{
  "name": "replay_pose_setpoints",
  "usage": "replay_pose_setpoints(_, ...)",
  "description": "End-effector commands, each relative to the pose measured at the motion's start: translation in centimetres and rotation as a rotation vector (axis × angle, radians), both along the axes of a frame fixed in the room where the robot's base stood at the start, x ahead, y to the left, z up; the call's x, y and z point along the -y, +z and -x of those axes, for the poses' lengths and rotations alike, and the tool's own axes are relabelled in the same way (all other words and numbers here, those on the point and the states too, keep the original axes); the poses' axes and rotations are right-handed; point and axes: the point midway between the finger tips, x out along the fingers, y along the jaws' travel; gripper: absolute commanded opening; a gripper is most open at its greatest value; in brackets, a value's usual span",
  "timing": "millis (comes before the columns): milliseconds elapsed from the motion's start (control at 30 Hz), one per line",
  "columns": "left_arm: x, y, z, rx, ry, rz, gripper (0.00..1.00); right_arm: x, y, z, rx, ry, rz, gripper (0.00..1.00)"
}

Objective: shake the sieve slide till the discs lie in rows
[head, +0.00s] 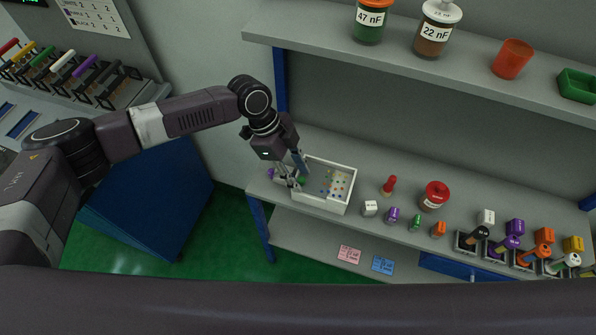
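A white-rimmed shallow tray (321,208), which looks like the sieve slide, sits on the grey bench near its left end. Small coloured discs (337,184) lie inside, mostly on the right side, in what look like loose rows; they are too small to tell exactly. My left gripper (291,179) points down at the tray's left end, its fingers close to or touching that end. Whether the fingers are closed on it is too small to tell. Small purple and green bits show by the fingertips. My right gripper is out of view.
Right of the tray stand a red peg (389,186), a red round container (434,196) and several small coloured pieces. Holders with coloured handles (481,234) line the right front. A shelf (330,38) with jars overhangs the bench. A blue panel (150,205) stands left.

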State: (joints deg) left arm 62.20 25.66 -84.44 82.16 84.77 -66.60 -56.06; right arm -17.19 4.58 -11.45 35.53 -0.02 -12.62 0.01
Motion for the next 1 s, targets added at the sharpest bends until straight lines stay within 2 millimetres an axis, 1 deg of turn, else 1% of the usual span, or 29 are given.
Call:
replay_pose_setpoints(167,0.0,0.0,0.0,0.0,0.0,0.0,0.33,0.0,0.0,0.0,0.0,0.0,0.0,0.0)
replay_pose_setpoints(467,0.0,0.0,0.0,0.0,0.0,0.0,0.0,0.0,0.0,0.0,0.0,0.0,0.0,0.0)
replay_pose_setpoints(733,0.0,0.0,0.0,-0.001,0.001,0.001,0.0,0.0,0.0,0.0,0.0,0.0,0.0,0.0)
replay_pose_setpoints(800,0.3,0.0,0.1,-0.001,0.0,0.001,0.0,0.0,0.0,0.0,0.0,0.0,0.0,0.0)
replay_pose_setpoints(867,1.0,0.0,0.4,-0.002,-0.003,0.003,0.0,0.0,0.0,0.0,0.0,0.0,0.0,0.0)
replay_pose_setpoints(1000,3.6,0.0,1.3,-0.002,-0.004,0.006,0.0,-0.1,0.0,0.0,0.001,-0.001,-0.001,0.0)
